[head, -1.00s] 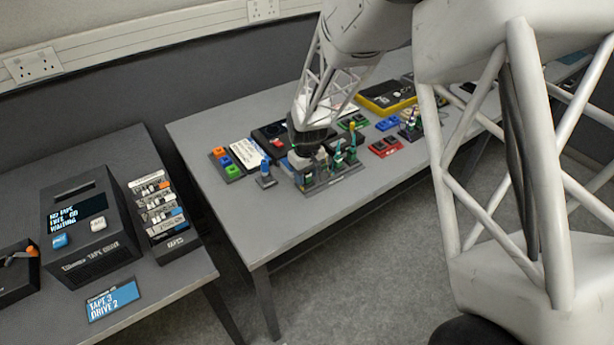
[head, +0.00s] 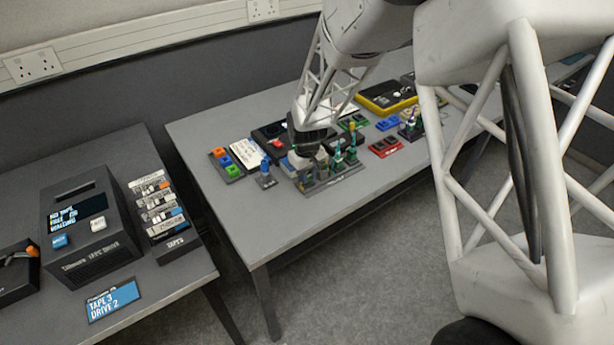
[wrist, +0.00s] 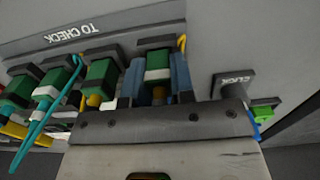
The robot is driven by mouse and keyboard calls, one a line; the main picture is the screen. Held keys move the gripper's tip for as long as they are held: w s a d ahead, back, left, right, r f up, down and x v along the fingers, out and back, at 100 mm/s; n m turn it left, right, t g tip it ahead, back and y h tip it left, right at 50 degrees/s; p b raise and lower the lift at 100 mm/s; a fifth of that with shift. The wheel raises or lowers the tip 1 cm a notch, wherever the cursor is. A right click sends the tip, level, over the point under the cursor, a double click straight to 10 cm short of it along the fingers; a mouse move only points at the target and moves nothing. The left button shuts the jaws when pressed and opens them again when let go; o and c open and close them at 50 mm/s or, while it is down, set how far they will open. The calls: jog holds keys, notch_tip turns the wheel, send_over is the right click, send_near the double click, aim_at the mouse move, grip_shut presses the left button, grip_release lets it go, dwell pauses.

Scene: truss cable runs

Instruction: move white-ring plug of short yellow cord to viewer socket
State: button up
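In the wrist view a green plug with a white ring (wrist: 158,75) stands between the two blue fingers of my gripper (wrist: 157,82). The fingers lie close along both its sides, with no clear gap. A bit of yellow cord (wrist: 182,43) shows just beyond the right finger. The plug is at the rack marked "TO CHECK" (wrist: 75,33); whether it is fully seated is hidden. In the head view my gripper (head: 307,160) is low over the left end of the plug rack (head: 335,182). I cannot make out a socket marked viewer.
Beside the held plug are a green plug with a yellow end (wrist: 98,80) and a white-ringed green plug with teal cord (wrist: 47,88). A stand marked "CLICK" (wrist: 234,84) is to the right. The table's front strip (head: 245,225) is clear.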

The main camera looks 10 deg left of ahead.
grip_shut()
jog(key=shift+r, duration=0.25)
jog(key=shift+r, duration=2)
jog(key=shift+w, duration=0.1)
jog(key=w+a+r, duration=0.2)
jog(key=w+r, duration=0.1)
jog(key=w, duration=0.6)
jog(key=w+a+r, duration=0.3)
jog(key=w, duration=0.7)
jog(key=shift+a, duration=0.35)
